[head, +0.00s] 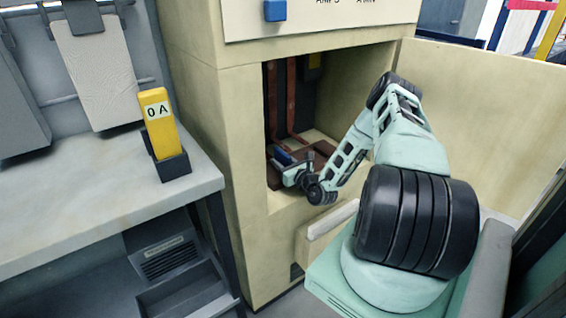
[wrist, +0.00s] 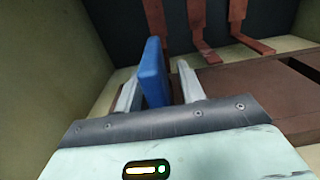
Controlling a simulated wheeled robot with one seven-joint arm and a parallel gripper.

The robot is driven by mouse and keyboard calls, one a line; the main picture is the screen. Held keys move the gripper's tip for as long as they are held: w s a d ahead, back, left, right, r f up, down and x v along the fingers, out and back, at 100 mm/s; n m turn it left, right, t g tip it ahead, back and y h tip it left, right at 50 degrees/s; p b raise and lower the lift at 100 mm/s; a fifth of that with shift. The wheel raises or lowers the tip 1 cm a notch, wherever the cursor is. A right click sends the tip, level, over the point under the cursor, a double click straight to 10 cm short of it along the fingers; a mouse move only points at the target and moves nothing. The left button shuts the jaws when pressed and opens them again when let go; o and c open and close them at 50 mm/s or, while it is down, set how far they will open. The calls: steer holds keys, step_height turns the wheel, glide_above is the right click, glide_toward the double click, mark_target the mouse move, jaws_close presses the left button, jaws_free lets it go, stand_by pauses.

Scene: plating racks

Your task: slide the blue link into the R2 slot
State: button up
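The blue link (wrist: 153,72) stands upright between my gripper's fingers in the wrist view, leaning a little. My gripper (wrist: 160,82) has its fingers apart. The link is close against the left finger, and a gap shows between it and the right finger. In the head view my gripper (head: 285,170) is inside the cabinet opening, with the blue link (head: 284,157) showing small beside it. A brown base (wrist: 255,88) with dark rectangular recesses lies to the right of the fingers. No R2 label is readable, so I cannot tell which slot is R2.
Red-brown upright bars (wrist: 197,30) with bent feet stand at the back. The cabinet's left wall (wrist: 50,60) is close to my gripper. The open door (head: 480,120) stands right of my arm. A yellow "0 A" block (head: 159,122) stands on the left bench (head: 80,200).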

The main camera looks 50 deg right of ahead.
steer(key=shift+s, duration=0.1)
steer(key=v, duration=1.7)
steer(key=shift+s, duration=0.15)
